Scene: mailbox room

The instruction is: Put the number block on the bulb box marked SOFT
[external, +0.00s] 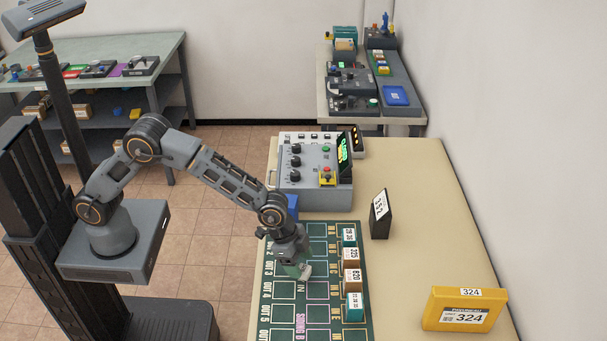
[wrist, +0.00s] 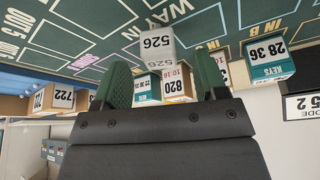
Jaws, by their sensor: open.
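A pale number block (wrist: 158,44) marked 526 is on the dark green printed mat (wrist: 90,62) in the wrist view, which is upside down. In the external view the block (external: 306,271) shows small beside my gripper (external: 297,268), low over the mat (external: 285,306). In the wrist view my gripper (wrist: 163,77) is open, its two green fingers apart, with the block just beyond and between their tips. Whether they touch it I cannot tell. I cannot read the word SOFT on any box, so I cannot tell which one is the bulb box.
Teal and brown boxes, including a brown one marked 820 (external: 352,279), line the mat's right side. A black upright sign (external: 380,214) and a yellow box marked 324 (external: 463,309) stand farther right. A grey control console (external: 314,187) stands behind the mat. Bare tabletop lies between.

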